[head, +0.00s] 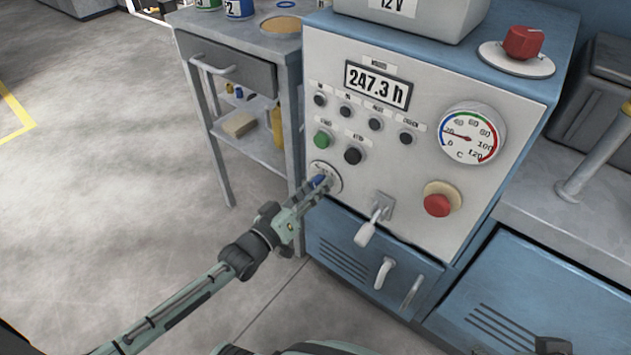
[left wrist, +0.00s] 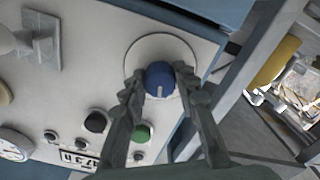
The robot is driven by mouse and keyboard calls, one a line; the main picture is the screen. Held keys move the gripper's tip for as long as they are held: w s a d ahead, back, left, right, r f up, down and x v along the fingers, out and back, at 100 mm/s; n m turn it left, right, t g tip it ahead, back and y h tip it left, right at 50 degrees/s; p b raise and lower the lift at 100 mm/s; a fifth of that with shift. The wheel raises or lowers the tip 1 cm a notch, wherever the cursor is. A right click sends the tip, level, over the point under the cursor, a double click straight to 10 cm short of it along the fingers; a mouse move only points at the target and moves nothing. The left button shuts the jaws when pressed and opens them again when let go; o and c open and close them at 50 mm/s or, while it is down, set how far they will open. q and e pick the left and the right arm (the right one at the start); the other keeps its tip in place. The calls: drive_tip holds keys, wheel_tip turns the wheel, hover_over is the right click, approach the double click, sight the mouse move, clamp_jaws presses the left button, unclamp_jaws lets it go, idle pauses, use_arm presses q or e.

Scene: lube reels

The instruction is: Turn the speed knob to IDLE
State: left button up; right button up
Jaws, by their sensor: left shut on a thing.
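The speed knob is a blue round knob (left wrist: 160,78) with a white pointer line, on a pale round dial plate (left wrist: 150,50) in the left wrist view. In the head view the knob (head: 319,181) shows at the lower left of the grey control panel (head: 330,60), partly covered by my left gripper (head: 314,190). In the left wrist view my left gripper (left wrist: 160,85) has one finger on each side of the knob and is shut on it. The dial's markings are too small to read. My right gripper is not in view.
A green button (head: 322,139) and a black button (head: 353,156) sit just above the knob. A lever switch (head: 370,226), a red emergency button (head: 437,205) and a temperature gauge (head: 470,136) are to the right. A grey workbench (head: 225,68) stands close on the left.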

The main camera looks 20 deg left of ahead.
use_arm(q)
drive_tip(key=shift+n, duration=0.7)
drive_tip(key=shift+n+p, duration=0.3)
drive_tip(key=shift+n, duration=0.4)
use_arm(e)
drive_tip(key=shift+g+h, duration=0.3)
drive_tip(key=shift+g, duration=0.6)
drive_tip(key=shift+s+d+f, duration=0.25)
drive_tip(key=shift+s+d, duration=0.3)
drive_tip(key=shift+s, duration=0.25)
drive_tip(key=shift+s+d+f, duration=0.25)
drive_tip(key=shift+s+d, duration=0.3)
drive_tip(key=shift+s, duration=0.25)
use_arm(q)
drive_tip(key=o, duration=1.2)
drive_tip(key=shift+c, duration=0.2)
drive_tip(key=v, duration=1.2)
